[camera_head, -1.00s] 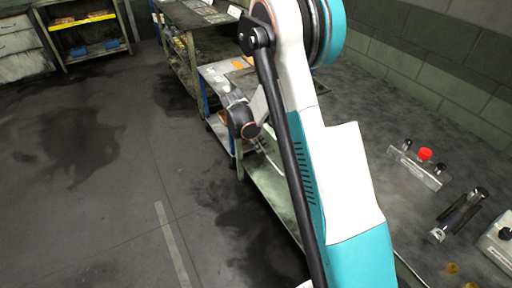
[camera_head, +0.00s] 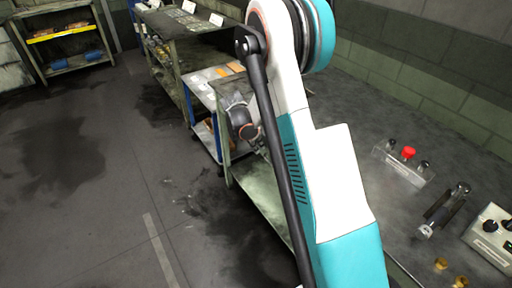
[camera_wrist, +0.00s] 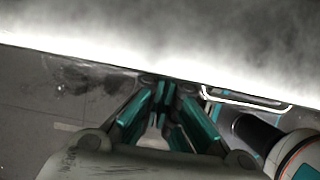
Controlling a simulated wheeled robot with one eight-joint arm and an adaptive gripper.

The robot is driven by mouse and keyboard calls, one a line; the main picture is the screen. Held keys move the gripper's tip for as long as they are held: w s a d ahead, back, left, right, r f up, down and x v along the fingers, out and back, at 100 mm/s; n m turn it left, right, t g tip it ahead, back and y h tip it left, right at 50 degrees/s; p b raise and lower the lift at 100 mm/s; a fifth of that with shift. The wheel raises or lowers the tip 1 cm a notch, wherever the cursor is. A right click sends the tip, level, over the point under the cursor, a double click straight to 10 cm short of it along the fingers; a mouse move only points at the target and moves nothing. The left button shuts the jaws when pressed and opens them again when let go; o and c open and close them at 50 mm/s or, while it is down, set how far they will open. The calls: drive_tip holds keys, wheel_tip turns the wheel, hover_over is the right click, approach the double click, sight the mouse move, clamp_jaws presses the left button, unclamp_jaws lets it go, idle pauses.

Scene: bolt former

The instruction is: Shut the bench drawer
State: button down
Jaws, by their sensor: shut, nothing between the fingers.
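The bench (camera_head: 352,108) has a dark grey top along the right of the head view, with a pale lower shelf (camera_head: 262,192) under its left side. My arm crosses in front of it and hides much of its front. I cannot make out the drawer for certain in either view. In the wrist view, the bright bench edge (camera_wrist: 110,62) runs slantwise across the picture. My gripper (camera_wrist: 163,88) is shut and empty, its teal fingers together close to that edge; contact cannot be told. A pale-rimmed fitting (camera_wrist: 248,98) sits along the edge to their right; I cannot tell what it is.
On the bench stand a block with a red knob (camera_head: 408,153), a dark cylindrical tool (camera_head: 445,210) and a control box (camera_head: 492,240). A blue-framed cart (camera_head: 203,98) and shelving (camera_head: 165,50) stand beyond. The floor (camera_head: 100,190) at the left is clear.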

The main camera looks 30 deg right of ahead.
drive_tip(key=a+r+p, duration=0.3)
drive_tip(key=a+r, duration=0.4)
drive_tip(key=r, duration=0.2)
drive_tip(key=shift+s+a+r, duration=0.15)
drive_tip(key=shift+a+r, duration=0.05)
drive_tip(key=shift+a, duration=0.15)
drive_tip(key=shift+r, duration=0.1)
drive_tip(key=s+a+r+m+t+y, duration=0.1)
drive_tip(key=s+a+r+m+t, duration=0.15)
drive_tip(key=s+r+m, duration=0.4)
drive_tip(key=s+a+r+m+t+y, duration=0.1)
drive_tip(key=s+a+r, duration=0.3)
drive_tip(key=r, duration=0.5)
drive_tip(key=s+a+r+m+t+y, duration=0.1)
drive_tip(key=s+a+r+m, duration=0.1)
drive_tip(key=s+m, duration=0.3)
drive_tip(key=s+a+r+m+t+y, duration=0.1)
drive_tip(key=s+a+m, duration=0.4)
drive_tip(key=s, duration=0.7)
drive_tip(key=shift+s+a+r+m+t, duration=0.25)
drive_tip(key=shift+r+m+t, duration=0.2)
drive_tip(key=shift+t, duration=0.2)
